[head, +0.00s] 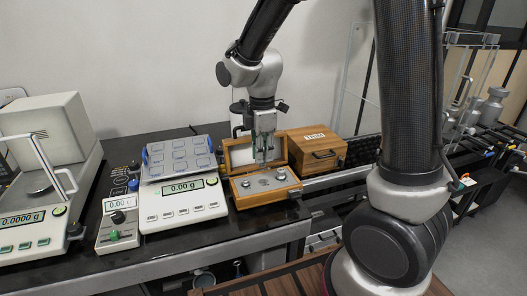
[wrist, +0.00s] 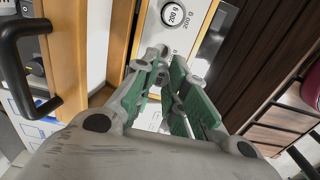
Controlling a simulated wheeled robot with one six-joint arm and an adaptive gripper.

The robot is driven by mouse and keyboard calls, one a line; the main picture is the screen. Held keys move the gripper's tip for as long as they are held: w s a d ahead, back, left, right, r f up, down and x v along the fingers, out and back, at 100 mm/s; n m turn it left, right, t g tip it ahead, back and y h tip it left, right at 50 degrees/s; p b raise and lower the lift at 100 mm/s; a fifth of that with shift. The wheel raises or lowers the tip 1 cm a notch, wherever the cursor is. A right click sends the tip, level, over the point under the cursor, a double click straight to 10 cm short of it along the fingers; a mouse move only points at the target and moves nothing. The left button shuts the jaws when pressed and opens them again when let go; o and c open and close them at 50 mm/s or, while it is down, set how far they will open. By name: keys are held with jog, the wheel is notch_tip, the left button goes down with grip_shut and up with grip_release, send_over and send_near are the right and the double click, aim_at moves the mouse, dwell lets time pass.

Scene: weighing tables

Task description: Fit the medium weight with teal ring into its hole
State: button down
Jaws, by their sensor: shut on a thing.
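My gripper (head: 264,150) points down over the open wooden weight box (head: 268,199), in front of its raised lid. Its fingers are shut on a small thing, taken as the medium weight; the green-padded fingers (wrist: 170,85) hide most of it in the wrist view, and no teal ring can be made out. In the head view, the fingertips are a little above the box's grey panel. Two silver weights sit in this panel, one at the left (head: 245,184) and one at the right (head: 280,177). A weight marked 200 g (wrist: 174,15) shows in the wrist view.
A larger balance (head: 35,215) stands far left. The table's front edge is close to the box.

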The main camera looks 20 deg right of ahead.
aim_at(263, 166)
jog(key=shift+f, duration=2.45)
jog(key=shift+f, duration=0.15)
jog(key=shift+f, duration=1.05)
jog(key=c, duration=1.4)
grip_release()
jog(key=shift+o, duration=0.2)
jog(key=shift+r, duration=0.1)
